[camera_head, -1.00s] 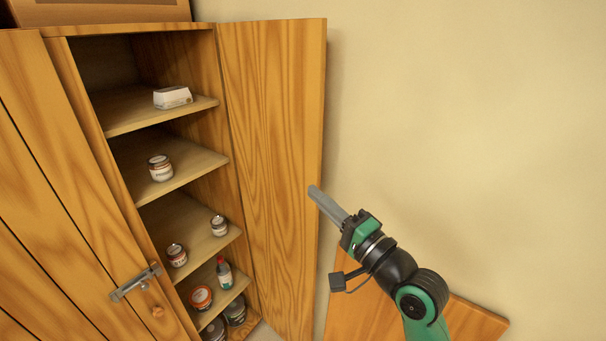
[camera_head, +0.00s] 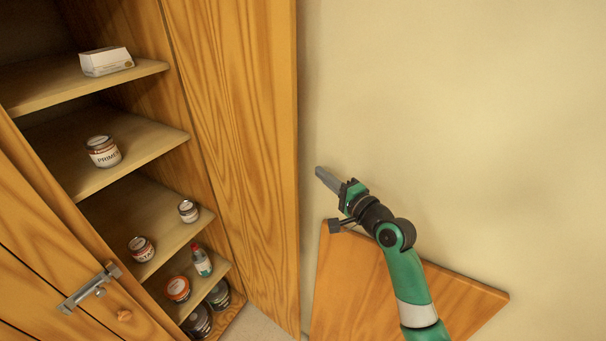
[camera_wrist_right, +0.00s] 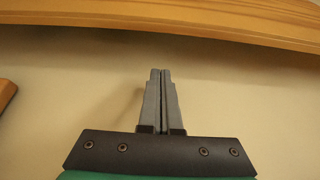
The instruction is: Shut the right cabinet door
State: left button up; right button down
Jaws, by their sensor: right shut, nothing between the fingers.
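The right cabinet door (camera_head: 240,130) is a tall wooden panel, swung wide open on the right side of the cabinet. Its free edge faces the wall side, and its lower part runs out of the head view. My right gripper (camera_head: 321,174) is shut and empty, just right of the door's free edge and in front of the wall in the head view. A gap shows between them there. In the right wrist view the closed fingers (camera_wrist_right: 159,75) point toward a wooden edge (camera_wrist_right: 200,24) across the top, without visible contact. My left gripper is not in view.
Open shelves hold a white box (camera_head: 106,61), a primer jar (camera_head: 103,151), more jars and a small bottle (camera_head: 202,262). The left cabinet door (camera_head: 40,215) carries a metal latch (camera_head: 90,288). A wooden surface (camera_head: 400,290) lies below my right arm. The wall (camera_head: 460,110) is bare.

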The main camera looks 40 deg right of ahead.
jog(key=w, duration=0.5)
jog(key=shift+d+b, duration=0.3)
jog(key=a+p, duration=0.1)
jog(key=a, duration=0.1)
jog(key=a+p, duration=0.1)
jog(key=a, duration=0.1)
jog(key=shift+s, duration=0.4)
